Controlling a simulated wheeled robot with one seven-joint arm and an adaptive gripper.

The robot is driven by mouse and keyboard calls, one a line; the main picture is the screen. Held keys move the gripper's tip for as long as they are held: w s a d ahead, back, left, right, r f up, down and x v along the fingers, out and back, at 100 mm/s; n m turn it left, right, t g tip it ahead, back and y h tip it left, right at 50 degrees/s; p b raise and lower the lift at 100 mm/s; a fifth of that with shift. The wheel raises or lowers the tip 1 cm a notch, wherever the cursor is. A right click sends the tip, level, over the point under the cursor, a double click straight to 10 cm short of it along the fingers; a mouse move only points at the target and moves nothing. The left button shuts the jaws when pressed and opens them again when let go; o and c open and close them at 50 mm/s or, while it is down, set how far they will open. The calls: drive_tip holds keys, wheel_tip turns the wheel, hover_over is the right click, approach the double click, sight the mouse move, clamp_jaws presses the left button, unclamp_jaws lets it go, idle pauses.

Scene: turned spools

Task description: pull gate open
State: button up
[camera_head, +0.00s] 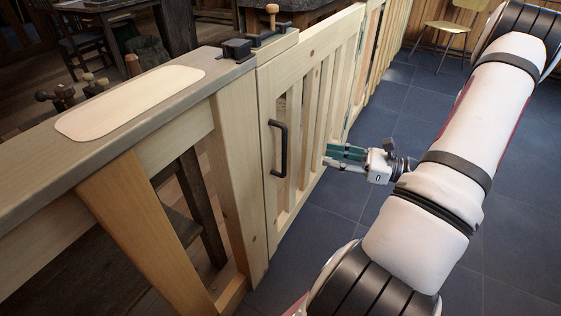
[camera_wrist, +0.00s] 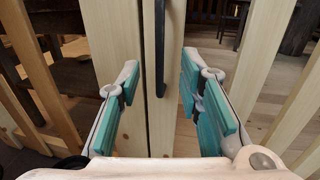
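The gate (camera_head: 303,95) is pale slatted wood and looks closed against the post (camera_head: 238,165) on its left. A black vertical handle (camera_head: 283,148) is fixed near the gate's left edge. My gripper (camera_head: 332,158) is to the right of the handle and apart from it in the head view. In the wrist view, my gripper (camera_wrist: 160,90) is open, with its teal-padded fingers spread. The handle (camera_wrist: 160,45) shows between and beyond the fingers, upright, nothing held. A black latch (camera_head: 238,48) sits on top where the gate meets the post.
A wooden counter top (camera_head: 50,175) with a pale board (camera_head: 130,100) runs left of the gate. A chair (camera_head: 452,38) stands at the back right. The blue tiled floor (camera_head: 350,220) before the gate is clear.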

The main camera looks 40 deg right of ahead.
drive_tip(key=b+x, duration=0.3)
drive_tip(key=x, duration=1)
drive_tip(key=shift+w+a+b, duration=0.2)
drive_tip(key=shift+w+b, duration=0.1)
drive_tip(key=shift+b, duration=0.05)
clamp_jaws()
